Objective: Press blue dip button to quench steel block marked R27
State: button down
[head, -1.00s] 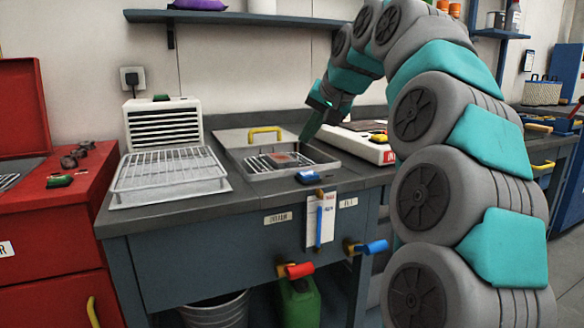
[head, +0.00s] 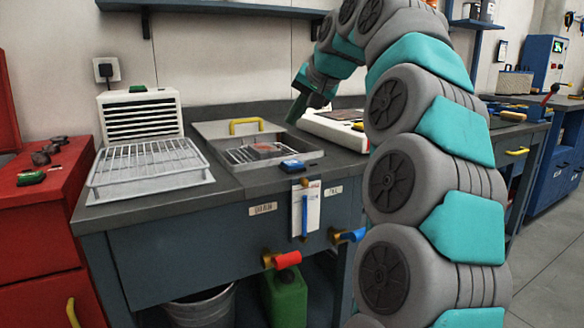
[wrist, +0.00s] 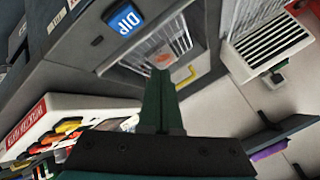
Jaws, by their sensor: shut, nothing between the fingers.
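The blue dip button (head: 291,165) sits at the front right corner of the quench tank (head: 212,138). In the wrist view its face (wrist: 124,17) reads DIP. A steel block (head: 265,149) with a reddish top lies on the wire rack in the tank, and also shows in the wrist view (wrist: 163,52). I cannot read a mark on it. My gripper (head: 292,118) is shut and empty, with green fingers pointing down near the tank's back right side. It is above and behind the button, apart from it. In the wrist view the fingertips (wrist: 160,75) are together.
A wire drain rack (head: 150,165) and a white louvred unit (head: 142,116) stand left of the tank. Red (head: 288,260) and blue (head: 352,236) valve handles stick out in front. A shelf (head: 215,9) hangs above.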

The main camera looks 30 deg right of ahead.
aim_at(294, 164)
jog(key=shift+f+b, duration=2.25)
jog(key=shift+f, duration=1.35)
jog(key=shift+f, duration=0.1)
jog(key=shift+f, duration=0.35)
